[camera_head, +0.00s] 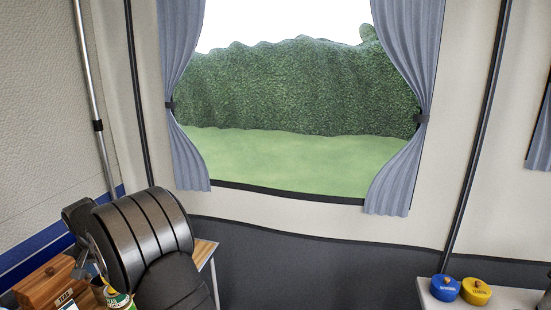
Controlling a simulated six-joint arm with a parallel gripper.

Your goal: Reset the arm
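My arm shows at the lower left as thick, black, rounded links. It bends over a wooden table (205,250). My gripper (88,266) is partly in view at the left of these links, small and mostly hidden behind them. Its fingers point down among the things on the table. I cannot tell whether it is open or shut, or whether it holds anything.
A wooden box (42,284) and a can with a green and yellow label (119,300) are close to my gripper. A blue pot (445,288) and a yellow pot (475,291) stand on a white surface (515,299) at right. The middle, before the curtained window (290,160), is clear.

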